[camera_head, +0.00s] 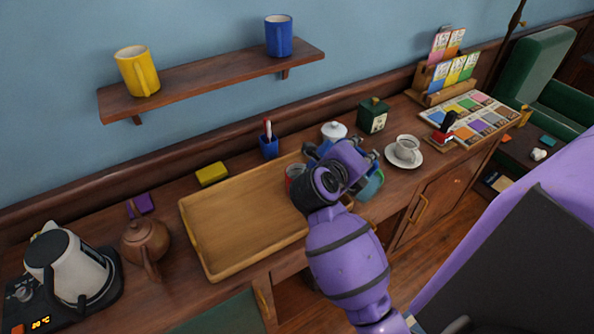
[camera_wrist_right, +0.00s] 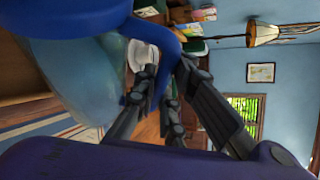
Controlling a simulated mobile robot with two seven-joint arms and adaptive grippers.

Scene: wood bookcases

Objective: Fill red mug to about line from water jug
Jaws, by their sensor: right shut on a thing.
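The red mug (camera_head: 293,176) stands at the right end of the wooden tray, partly hidden by my right gripper. Its line and water level are not visible. My right gripper (camera_head: 345,160) is shut on the blue handle of the water jug (camera_head: 371,187), just right of the mug. In the right wrist view, my gripper fingers (camera_wrist_right: 160,95) close around the handle beside the jug's clear body (camera_wrist_right: 80,70), with a blue part above it. The jug appears tilted. I cannot tell whether water is flowing. My left gripper is not in view.
The wooden tray (camera_head: 215,258) is otherwise empty. A white cup on a saucer (camera_head: 417,160), a sugar pot (camera_head: 333,131) and a green box (camera_head: 373,116) stand close by. A brown teapot (camera_head: 146,241) and a kettle (camera_head: 70,262) are at left. A shelf (camera_head: 205,75) holds yellow and blue mugs.

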